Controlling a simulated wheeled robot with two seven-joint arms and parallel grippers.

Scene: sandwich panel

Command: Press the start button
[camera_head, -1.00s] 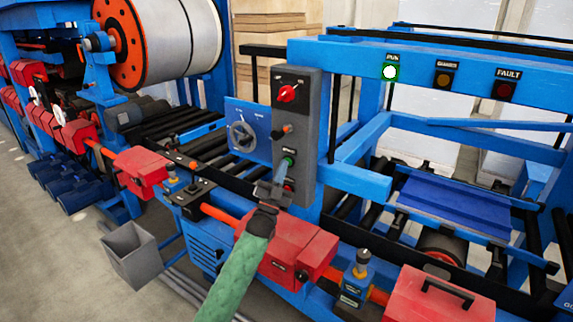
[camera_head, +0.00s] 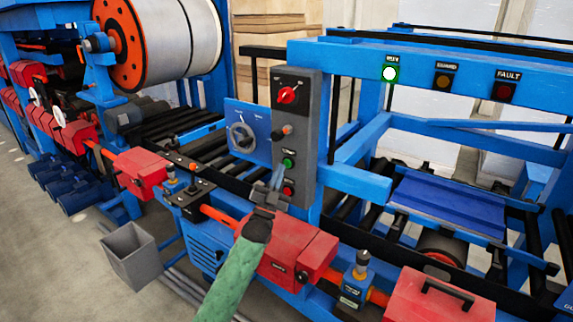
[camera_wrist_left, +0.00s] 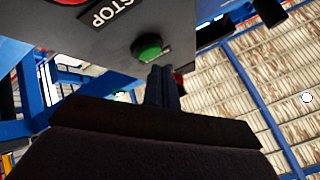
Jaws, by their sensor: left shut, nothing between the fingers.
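The grey control box (camera_head: 297,125) stands upright at the middle of the machine in the head view. The green start button (camera_head: 289,163) is on its lower front, above a red stop button (camera_head: 288,190). In the left wrist view the green button (camera_wrist_left: 148,50) sits near the STOP label (camera_wrist_left: 110,13). My left gripper (camera_head: 278,174) is shut and empty, its tips just left of and below the green button in the head view. In the wrist view its fingers (camera_wrist_left: 162,78) overlap the box edge close beside the button, apparently clear of it. My right gripper is not in view.
A white lamp (camera_head: 390,73) is lit on the blue beam; the amber and FAULT lamps look dark. Red covers (camera_head: 292,250) lie below my gripper.

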